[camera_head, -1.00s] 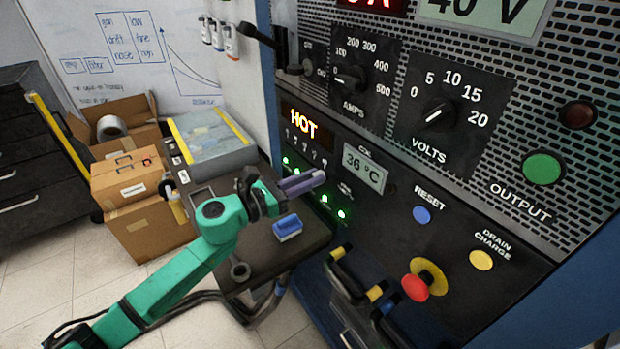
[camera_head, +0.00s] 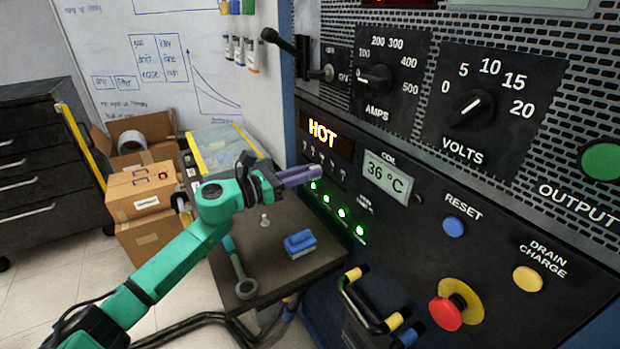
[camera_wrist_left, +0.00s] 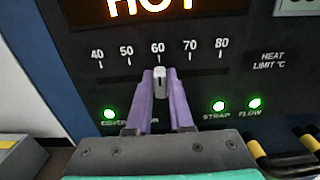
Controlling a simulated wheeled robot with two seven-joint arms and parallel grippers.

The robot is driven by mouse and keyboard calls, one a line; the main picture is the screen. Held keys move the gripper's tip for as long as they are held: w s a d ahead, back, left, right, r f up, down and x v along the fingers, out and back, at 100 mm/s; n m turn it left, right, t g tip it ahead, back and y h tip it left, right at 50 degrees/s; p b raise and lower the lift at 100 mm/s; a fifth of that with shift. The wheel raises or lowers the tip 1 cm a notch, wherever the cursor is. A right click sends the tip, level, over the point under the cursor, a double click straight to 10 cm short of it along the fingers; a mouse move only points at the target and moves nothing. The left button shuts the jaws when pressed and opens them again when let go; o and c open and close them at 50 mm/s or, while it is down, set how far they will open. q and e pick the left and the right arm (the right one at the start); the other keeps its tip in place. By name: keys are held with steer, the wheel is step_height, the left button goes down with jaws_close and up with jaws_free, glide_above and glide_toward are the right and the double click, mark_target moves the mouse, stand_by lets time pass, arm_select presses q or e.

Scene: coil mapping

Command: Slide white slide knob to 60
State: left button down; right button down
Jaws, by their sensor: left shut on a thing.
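The white slide knob (camera_wrist_left: 160,82) shows in the left wrist view, on a horizontal slot under a scale marked 40 to 80. It stands directly below the 60 mark. My left gripper (camera_wrist_left: 160,78) has purple fingers, one on each side of the knob, shut on it. In the head view my left gripper (camera_head: 312,174) reaches the panel below the lit HOT display (camera_head: 323,133); its fingers cover the knob there. My right gripper is not in view.
Green lights (camera_wrist_left: 219,106) sit just below the slot. A red button (camera_head: 446,313) and striped handles (camera_head: 362,303) stick out at the panel's lower part.

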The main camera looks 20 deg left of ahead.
arm_select(q)
steer(key=c, duration=0.8)
jaws_free()
steer(key=b+v, duration=0.4)
steer(key=v, duration=1)
steer(key=shift+s, duration=0.25)
steer(key=shift+a, duration=0.15)
